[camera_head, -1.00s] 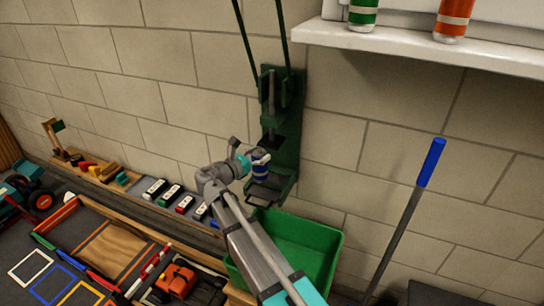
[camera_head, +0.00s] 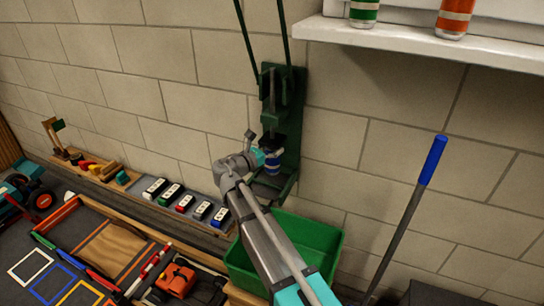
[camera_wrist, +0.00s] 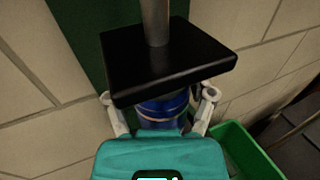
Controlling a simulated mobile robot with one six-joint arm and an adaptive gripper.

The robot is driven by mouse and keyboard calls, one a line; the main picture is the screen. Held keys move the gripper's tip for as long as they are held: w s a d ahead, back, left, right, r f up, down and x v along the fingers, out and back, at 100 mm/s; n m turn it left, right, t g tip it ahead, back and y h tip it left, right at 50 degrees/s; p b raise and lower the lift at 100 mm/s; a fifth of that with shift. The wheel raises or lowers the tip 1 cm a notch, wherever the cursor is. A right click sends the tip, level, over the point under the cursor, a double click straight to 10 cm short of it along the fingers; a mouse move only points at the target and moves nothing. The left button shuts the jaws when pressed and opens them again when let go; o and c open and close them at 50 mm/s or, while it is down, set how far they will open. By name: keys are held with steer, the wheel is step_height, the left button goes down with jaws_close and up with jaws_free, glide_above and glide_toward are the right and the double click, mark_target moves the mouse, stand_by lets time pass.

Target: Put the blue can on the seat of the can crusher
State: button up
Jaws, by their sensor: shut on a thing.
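The green can crusher (camera_head: 289,125) is fixed to the wall, with two long handles rising from it. Its black press plate (camera_wrist: 168,62) hangs on a metal rod in the wrist view. Its seat (camera_head: 272,187) is the ledge at the bottom. My gripper (camera_head: 268,160) is shut on the blue can (camera_head: 273,162), which is upright just under the press plate and above the seat. The blue can also shows between the fingers in the wrist view (camera_wrist: 163,108), its top hidden by the plate. Whether the can touches the seat cannot be told.
A green bin (camera_head: 310,250) stands below the crusher. A white shelf (camera_head: 400,38) with a green can (camera_head: 363,12) and an orange can (camera_head: 453,18) is at upper right. A blue-handled pole (camera_head: 432,160) leans at right.

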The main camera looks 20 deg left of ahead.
steer(key=shift+f+b, duration=1.1)
steer(key=shift+f, duration=0.3)
steer(key=shift+f, duration=0.1)
steer(key=o, duration=0.7)
steer(key=shift+r, duration=0.2)
steer(key=v, duration=1.2)
